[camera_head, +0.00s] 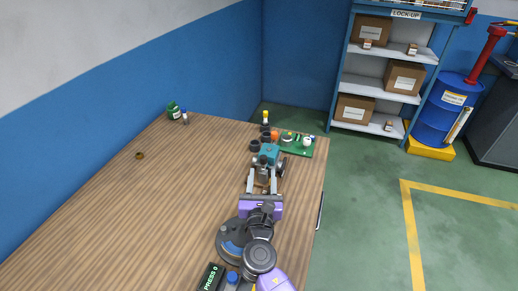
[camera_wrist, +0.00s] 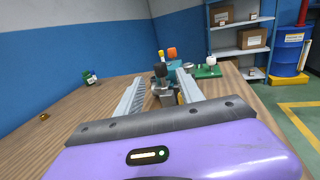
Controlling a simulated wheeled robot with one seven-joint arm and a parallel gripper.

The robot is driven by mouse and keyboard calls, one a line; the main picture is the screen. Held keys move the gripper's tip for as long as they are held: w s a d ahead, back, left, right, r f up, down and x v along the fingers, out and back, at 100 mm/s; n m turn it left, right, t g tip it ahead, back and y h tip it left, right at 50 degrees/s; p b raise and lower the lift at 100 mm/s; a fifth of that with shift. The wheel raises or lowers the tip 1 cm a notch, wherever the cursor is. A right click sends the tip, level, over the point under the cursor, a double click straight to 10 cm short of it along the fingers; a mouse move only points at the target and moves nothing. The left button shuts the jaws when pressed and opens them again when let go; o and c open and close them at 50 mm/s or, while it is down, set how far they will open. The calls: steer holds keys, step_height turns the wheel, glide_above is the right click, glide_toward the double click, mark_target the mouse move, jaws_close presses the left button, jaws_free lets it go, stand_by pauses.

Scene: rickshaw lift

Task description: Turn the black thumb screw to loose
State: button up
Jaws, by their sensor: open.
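The black thumb screw (camera_wrist: 161,70) stands upright on a grey metal fitting (camera_wrist: 166,90), part of a teal device (camera_wrist: 175,74) near the table's far right corner. In the head view, the teal device (camera_head: 269,150) is just beyond my gripper (camera_head: 263,178); the screw is too small there to make out clearly. My gripper (camera_wrist: 160,80) is open. In the wrist view its two grey fingers reach forward, one on each side of the screw and fitting. I see a gap on both sides and cannot tell of any contact.
A green board (camera_head: 297,145) with small parts lies behind the device, with dark cups (camera_head: 255,145) to its left. The table's (camera_head: 120,215) left part is mostly clear.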

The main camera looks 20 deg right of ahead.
mark_target(263, 162)
steer(key=x, duration=0.7)
steer(key=shift+w+d, duration=0.15)
steer(key=shift+w, duration=0.25)
jaws_close()
